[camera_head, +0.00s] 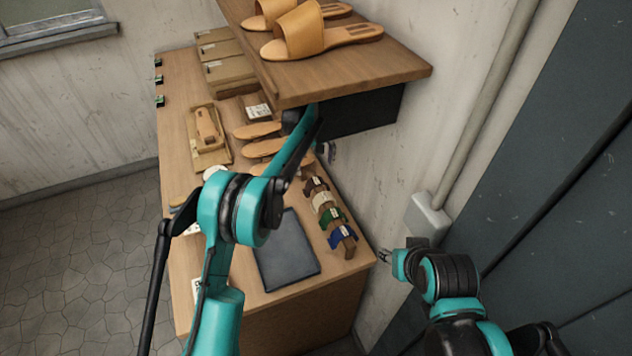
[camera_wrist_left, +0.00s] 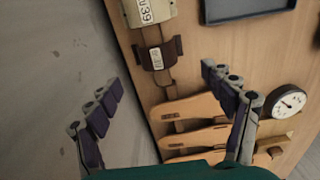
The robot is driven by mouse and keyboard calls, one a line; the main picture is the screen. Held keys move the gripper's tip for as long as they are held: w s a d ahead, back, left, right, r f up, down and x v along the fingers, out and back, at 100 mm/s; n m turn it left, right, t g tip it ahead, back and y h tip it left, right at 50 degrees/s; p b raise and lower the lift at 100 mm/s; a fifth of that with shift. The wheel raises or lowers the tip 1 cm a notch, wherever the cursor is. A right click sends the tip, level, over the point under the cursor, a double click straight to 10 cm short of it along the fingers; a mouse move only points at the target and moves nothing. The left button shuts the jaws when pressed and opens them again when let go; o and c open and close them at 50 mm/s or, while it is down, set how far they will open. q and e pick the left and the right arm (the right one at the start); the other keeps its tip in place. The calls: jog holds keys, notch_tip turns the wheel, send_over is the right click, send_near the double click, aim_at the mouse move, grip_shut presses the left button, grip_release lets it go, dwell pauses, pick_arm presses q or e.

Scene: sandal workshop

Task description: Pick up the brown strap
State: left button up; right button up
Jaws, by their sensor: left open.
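The brown strap (camera_head: 315,186) sits at the far end of a row of straps on a wooden rack, near the table's right edge. In the left wrist view the brown strap (camera_wrist_left: 160,56) bears a white label and lies ahead of the fingertips, between their lines. My left gripper (camera_head: 327,152) is mostly hidden by its own arm in the head view. In the left wrist view my left gripper (camera_wrist_left: 160,78) is wide open and empty, apart from the strap. My right gripper (camera_head: 385,256) is beyond the table's right edge, too small to judge.
The cream strap (camera_head: 323,202), green strap (camera_head: 333,217) and blue strap (camera_head: 342,235) share the rack. A dark tray (camera_head: 286,250) lies left of them. Sandal soles (camera_head: 258,130) and a round clock-like dial (camera_wrist_left: 286,101) are nearby. A shelf (camera_head: 350,75) with sandals overhangs the table.

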aim_at(316, 180)
pick_arm(q)
jog(key=f, duration=0.5)
jog(key=f+b, duration=0.1)
jog(key=f, duration=0.2)
jog(key=shift+d+f, duration=0.1)
jog(key=shift+d, duration=0.15)
jog(key=c, duration=1)
